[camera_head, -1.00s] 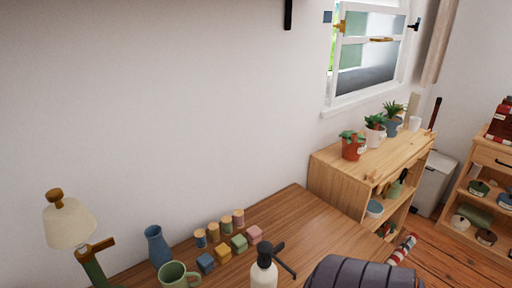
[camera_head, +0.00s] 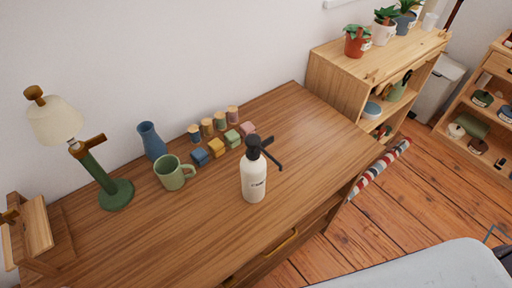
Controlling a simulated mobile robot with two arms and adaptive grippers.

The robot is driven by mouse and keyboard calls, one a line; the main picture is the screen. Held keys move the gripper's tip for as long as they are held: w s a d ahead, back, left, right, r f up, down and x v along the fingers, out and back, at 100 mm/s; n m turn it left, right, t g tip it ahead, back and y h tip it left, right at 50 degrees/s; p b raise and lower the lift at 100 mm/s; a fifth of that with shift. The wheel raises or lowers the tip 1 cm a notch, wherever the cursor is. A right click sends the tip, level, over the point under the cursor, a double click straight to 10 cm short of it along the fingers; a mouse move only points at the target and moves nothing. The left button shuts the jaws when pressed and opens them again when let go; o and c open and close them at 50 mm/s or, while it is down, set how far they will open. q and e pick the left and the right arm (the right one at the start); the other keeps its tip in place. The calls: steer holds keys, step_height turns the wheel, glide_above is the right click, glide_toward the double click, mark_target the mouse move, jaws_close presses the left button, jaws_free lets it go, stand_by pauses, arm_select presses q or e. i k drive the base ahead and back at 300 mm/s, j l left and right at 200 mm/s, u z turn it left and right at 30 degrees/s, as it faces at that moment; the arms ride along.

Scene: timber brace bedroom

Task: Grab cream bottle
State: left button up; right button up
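The cream bottle (camera_head: 254,180) stands upright on the wooden desk (camera_head: 310,140), near the middle of the view. It is off-white with a small dark label and a black pump top whose spout points right. Nothing touches it, and the desk around its base is clear at the front. Neither of my grippers is in view.
A lamp (camera_head: 88,165) stands left. A shelf unit (camera_head: 350,80) with potted plants adjoins the desk. A pale grey surface (camera_head: 420,266) lies lower right.

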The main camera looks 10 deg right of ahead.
mark_target(254, 174)
steer(key=z, duration=0.35)
steer(key=k+z, duration=0.3)
steer(key=k, duration=0.2)
steer(key=k+l+z, duration=0.25)
steer(key=k, duration=0.2)
steer(key=i+j, duration=0.25)
steer(key=i, duration=0.2)
